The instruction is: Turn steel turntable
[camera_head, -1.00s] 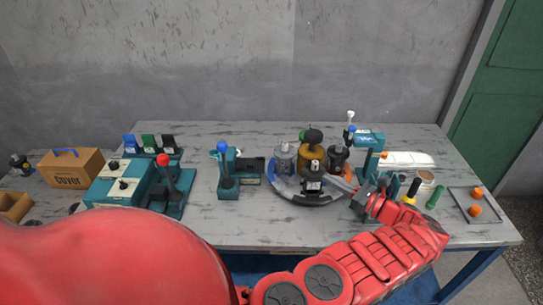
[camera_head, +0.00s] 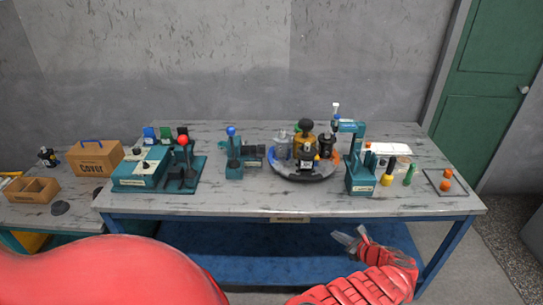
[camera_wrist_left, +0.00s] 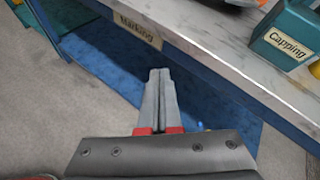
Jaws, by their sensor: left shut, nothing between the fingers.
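The steel turntable (camera_head: 290,176) is a round grey disc on the workbench, with a blue section at its left and an orange one at its right. Several motor parts stand on it: a clear grey one (camera_head: 281,146), a yellow one with a black top (camera_head: 304,140), and dark ones (camera_head: 326,147). My left gripper (camera_head: 340,236) is shut and empty, in front of the bench and below its front edge, apart from the turntable. In the left wrist view its closed fingers (camera_wrist_left: 160,92) point toward the bench edge. My right gripper is not in view.
A teal capping station (camera_head: 359,175) stands right of the turntable, with yellow and green tools beside it. Teal lever stations (camera_head: 232,160) stand to the left. The bench's front edge (camera_head: 230,211) lies between gripper and turntable.

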